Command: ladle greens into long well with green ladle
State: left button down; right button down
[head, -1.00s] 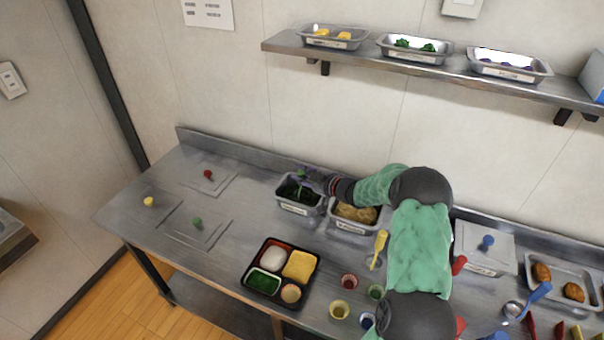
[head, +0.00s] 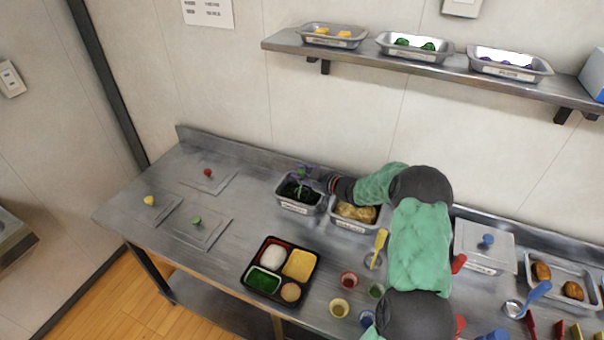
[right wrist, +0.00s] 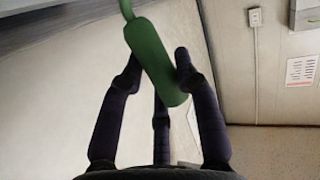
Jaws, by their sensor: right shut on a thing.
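My right gripper (head: 309,176) is over the back of the greens pan (head: 299,208). It is shut on the green ladle (head: 302,170), whose handle also shows between the fingers in the right wrist view (right wrist: 155,62). The ladle's bowl is hard to make out and seems down among the dark greens (head: 291,189). The black bento tray (head: 281,299) lies at the front of the counter, with a white mound, a yellow filling, a round tan item and a front-left well (head: 263,281) that shows green. My left gripper is not in view.
A pan of yellow-brown food (head: 355,213) stands right of the greens, partly behind my right arm. A yellow ladle (head: 380,243) and several small cups (head: 349,281) lie in front of it. Flat lids with coloured knobs (head: 205,232) lie at left. A shelf (head: 380,72) hangs above.

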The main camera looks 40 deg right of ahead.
jog(key=shift+r, duration=0.1)
notch_tip(320, 180, up, 10)
jog(key=p, duration=0.8)
jog(key=shift+p, duration=0.4)
